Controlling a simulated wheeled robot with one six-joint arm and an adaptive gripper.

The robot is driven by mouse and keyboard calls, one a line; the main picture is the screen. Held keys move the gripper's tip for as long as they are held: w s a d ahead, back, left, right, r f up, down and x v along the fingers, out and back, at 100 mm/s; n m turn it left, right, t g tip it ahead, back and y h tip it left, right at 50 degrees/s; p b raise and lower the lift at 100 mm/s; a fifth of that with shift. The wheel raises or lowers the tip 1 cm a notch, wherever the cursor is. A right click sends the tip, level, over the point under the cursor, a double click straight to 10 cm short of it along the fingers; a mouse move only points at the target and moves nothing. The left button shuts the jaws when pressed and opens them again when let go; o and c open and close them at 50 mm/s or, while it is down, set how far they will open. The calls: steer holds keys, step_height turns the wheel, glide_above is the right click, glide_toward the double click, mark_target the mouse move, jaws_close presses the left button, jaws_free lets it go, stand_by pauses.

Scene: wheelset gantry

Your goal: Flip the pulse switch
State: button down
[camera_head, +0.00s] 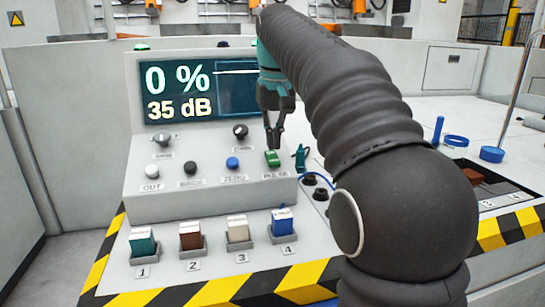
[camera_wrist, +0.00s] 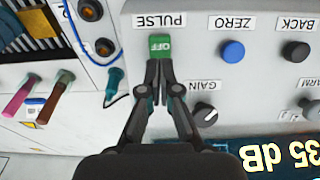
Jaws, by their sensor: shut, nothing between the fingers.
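The pulse switch (camera_head: 272,158) is a green rocker on the sloped face of the grey control console, above the label PULSE. In the wrist view the switch (camera_wrist: 160,42) reads OFF and appears upside down. My gripper (camera_head: 273,145) is shut and empty, pointing down just above the switch. In the wrist view the fingertips (camera_wrist: 159,63) meet at the lower edge of the green switch. I cannot tell whether they touch it.
A blue ZERO button (camera_head: 232,162) and GAIN knob (camera_head: 240,131) sit left of the switch. A teal probe (camera_head: 300,157) with a blue cable is close on the right. The display (camera_head: 200,90) reads 0 % and 35 dB. Numbered blocks, including blue block 4 (camera_head: 283,221), stand in front.

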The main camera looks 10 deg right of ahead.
mark_target(274, 159)
steer(key=shift+f+b, duration=0.85)
steer(key=shift+f, duration=0.55)
stand_by(0.8)
steer(key=shift+r, duration=0.1)
steer(key=shift+r+p, duration=2.05)
steer(key=shift+r, duration=1.35)
